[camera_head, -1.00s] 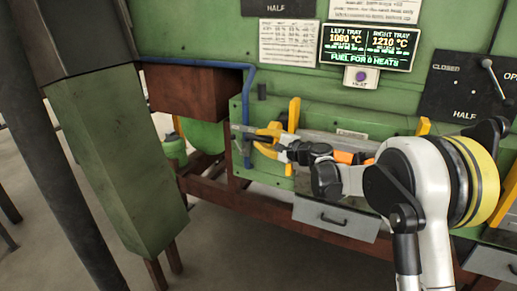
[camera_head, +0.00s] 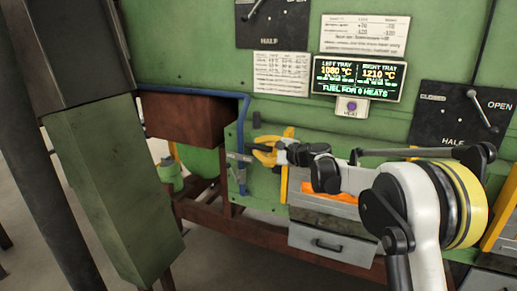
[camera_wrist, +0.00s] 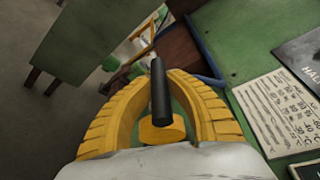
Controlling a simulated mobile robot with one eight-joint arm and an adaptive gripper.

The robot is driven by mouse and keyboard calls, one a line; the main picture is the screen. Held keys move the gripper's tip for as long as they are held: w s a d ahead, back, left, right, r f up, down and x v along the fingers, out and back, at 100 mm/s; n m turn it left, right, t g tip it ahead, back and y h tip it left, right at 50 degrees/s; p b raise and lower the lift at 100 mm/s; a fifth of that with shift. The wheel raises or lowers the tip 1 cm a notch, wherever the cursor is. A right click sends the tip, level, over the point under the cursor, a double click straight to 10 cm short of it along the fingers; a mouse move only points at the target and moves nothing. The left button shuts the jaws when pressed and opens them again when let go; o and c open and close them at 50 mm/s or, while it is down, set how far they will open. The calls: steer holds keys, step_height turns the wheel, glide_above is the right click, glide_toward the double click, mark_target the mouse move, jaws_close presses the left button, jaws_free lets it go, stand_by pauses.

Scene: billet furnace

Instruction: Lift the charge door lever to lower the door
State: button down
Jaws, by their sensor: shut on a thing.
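My gripper (camera_head: 266,152) has yellow fingers and reaches left along the front of the green furnace. In the wrist view its fingers (camera_wrist: 157,80) curve around a black bar, which I take to be the grip of the charge door lever (camera_wrist: 160,92). They are shut on it. A yellow disc (camera_wrist: 162,131) sits behind the bar, between the fingers. In the head view the fingers hide the grip; a grey metal piece (camera_head: 238,157) shows just left of them. The door itself cannot be made out clearly.
A rust-brown box (camera_head: 185,120) and blue pipe are left of my gripper. A green cabinet (camera_head: 115,190) stands further left. A grey drawer (camera_head: 330,246) is below my arm. A display (camera_head: 360,72) and black dial plates (camera_head: 465,118) are on the furnace wall.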

steer(key=shift+w+d+r, duration=0.15)
steer(key=shift+w+r, duration=0.05)
steer(key=shift+r, duration=0.1)
steer(key=c, duration=1.3)
jaws_free()
steer(key=shift+o, duration=0.2)
steer(key=shift+f, duration=0.1)
steer(key=shift+s, duration=0.1)
steer(key=v, duration=1.2)
steer(key=shift+f, duration=0.1)
